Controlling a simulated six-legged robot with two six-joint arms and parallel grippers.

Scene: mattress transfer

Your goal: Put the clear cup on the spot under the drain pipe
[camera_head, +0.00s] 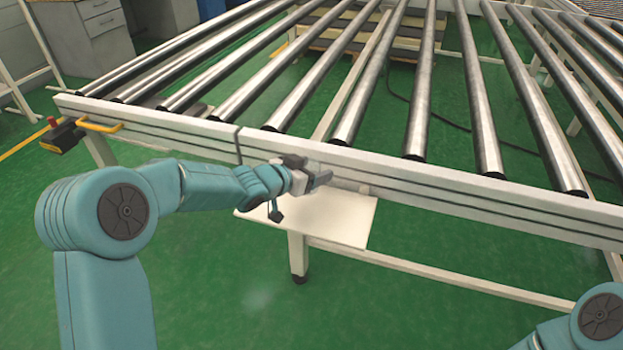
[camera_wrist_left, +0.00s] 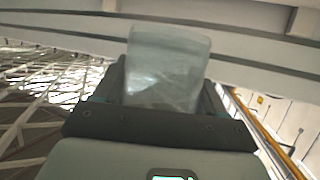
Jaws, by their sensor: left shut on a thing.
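My left gripper (camera_head: 318,180) is at the front rail of the roller conveyor, above a white board. It is shut on the clear cup (camera_wrist_left: 166,68), which stands up between the fingers in the left wrist view. In the head view the cup is hard to make out against the pale rail. The white board (camera_head: 345,226) sticks out under the rail, and its visible top is bare. I cannot pick out a drain pipe or a marked spot. My right gripper is outside the views; only a teal part of my right arm shows at the lower right.
The roller conveyor's front rail (camera_head: 450,185) runs across the view close behind the gripper. A table leg (camera_head: 298,255) and a lower crossbar (camera_head: 440,278) stand below the board. A yellow-black box with a red button (camera_head: 62,136) is on the left. Green floor in front is open.

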